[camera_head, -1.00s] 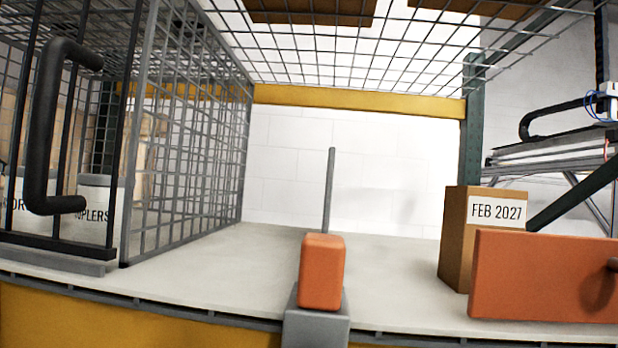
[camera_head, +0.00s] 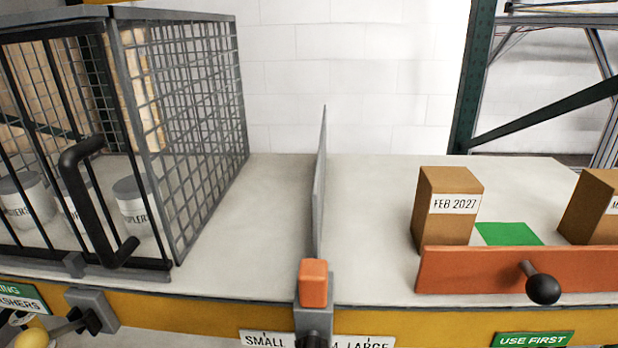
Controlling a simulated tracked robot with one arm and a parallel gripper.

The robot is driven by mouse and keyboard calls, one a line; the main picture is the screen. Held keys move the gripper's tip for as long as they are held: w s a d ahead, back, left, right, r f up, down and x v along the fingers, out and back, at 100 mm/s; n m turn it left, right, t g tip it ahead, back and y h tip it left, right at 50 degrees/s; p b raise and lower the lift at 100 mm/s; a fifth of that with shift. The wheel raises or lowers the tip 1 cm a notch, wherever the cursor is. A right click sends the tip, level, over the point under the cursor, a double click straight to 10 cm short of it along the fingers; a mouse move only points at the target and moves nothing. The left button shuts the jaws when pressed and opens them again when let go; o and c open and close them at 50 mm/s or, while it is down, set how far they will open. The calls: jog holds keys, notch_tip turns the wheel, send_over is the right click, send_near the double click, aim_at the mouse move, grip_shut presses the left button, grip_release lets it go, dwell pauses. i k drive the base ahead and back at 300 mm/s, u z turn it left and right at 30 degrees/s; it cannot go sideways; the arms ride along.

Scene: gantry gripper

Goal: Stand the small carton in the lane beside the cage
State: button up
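A brown carton labelled FEB 2027 (camera_head: 450,232) stands upright right of the divider, behind an orange front panel. A second brown carton (camera_head: 588,205) is cut off by the right edge, its label partly cropped. I cannot tell which is the small one. The wire cage (camera_head: 195,130) stands at left, its barred front closed, with several labelled tubs inside. The lane (camera_head: 260,220) between cage and divider is bare shelf. The thin grey divider (camera_head: 319,190) ends in front in an orange block (camera_head: 313,283) on a grey mount. My gripper is not in view.
The orange panel (camera_head: 455,272) with a black knob (camera_head: 542,288) rises along the right front edge. A green patch (camera_head: 508,233) lies between the cartons. A black handle (camera_head: 75,195) juts from the cage. Labels reading SMALL (camera_head: 266,340) and LARGE flank the divider; USE FIRST (camera_head: 534,339) is right.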

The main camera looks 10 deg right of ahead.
aim_at(258, 242)
jog(key=i, duration=1.25)
